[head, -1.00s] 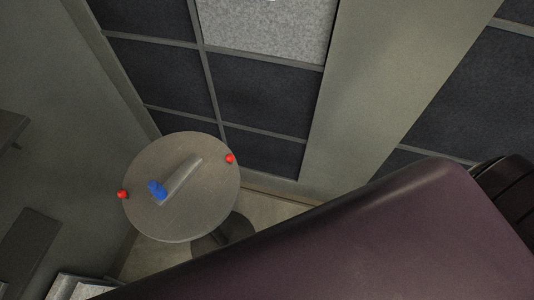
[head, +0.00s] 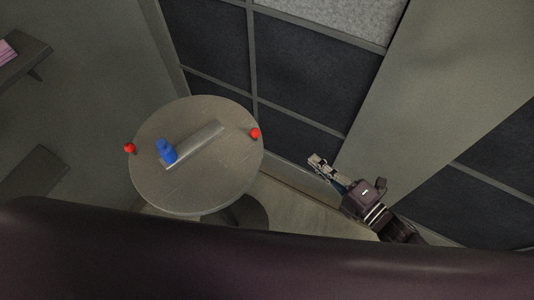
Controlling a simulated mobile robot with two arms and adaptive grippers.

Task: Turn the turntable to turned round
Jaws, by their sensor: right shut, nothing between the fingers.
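The turntable (head: 190,195) is a round grey top on a stand, left of centre in the head view. A light bar (head: 203,139) lies across it at a slant, with a blue object (head: 166,151) at its lower left end. A red ball (head: 130,148) sits at the left rim and another red ball (head: 255,133) at the right rim. My right gripper (head: 314,163) is right of the turntable, apart from it, shut and empty, pointing up and left. My left gripper is not in view.
A dark panelled wall (head: 300,80) stands behind the turntable, with a wide pale pillar (head: 400,120) to the right. Dark shelves (head: 25,62) are on the left wall. A dark purple surface, part of my own body, fills the bottom.

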